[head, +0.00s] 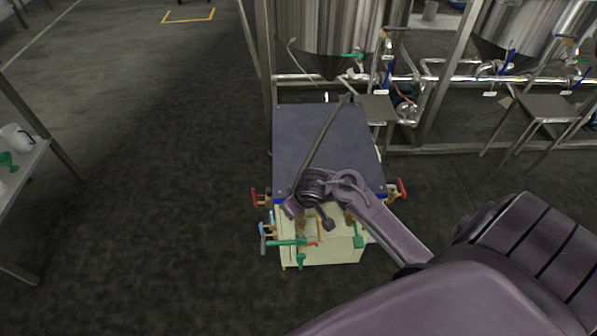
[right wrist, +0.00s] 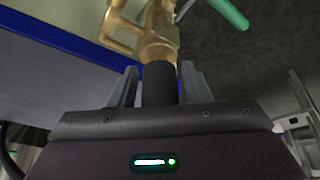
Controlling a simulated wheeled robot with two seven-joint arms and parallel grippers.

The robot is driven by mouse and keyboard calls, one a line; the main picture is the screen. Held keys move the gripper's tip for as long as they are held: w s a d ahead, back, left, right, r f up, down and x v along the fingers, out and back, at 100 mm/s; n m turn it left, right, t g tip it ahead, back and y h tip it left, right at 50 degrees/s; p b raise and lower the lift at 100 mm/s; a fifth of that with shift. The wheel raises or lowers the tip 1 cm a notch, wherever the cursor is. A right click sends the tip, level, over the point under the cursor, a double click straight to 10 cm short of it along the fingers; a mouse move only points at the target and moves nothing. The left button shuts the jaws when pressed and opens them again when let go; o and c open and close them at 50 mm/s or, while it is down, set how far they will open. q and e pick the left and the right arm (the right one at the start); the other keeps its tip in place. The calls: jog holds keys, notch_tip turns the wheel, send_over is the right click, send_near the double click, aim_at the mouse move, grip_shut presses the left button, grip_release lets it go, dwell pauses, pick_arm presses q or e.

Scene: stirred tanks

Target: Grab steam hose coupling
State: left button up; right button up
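In the right wrist view a black cylindrical part (right wrist: 159,84) joins a brass fitting (right wrist: 158,38), likely the steam hose coupling. My right gripper (right wrist: 159,88) has its two grey fingers close along both sides of the black part, shut on it. Finger contact is partly hidden by the gripper body. In the head view my right arm reaches in from the right, over the front of a pale cabinet (head: 345,245), and my wrist hides the gripper and the coupling. My left gripper is not in view.
Several valves with red, green and blue handles, including a green handle (head: 288,242), surround the cabinet's front. Its dark blue top (head: 305,135) is flat. Steel tanks (head: 325,30) and piping stand behind. A table (head: 22,160) stands far left, with open floor between.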

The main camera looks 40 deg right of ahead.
jog(key=c, duration=0.7)
jog(key=shift+c, duration=0.8)
jog(key=shift+r, duration=0.1)
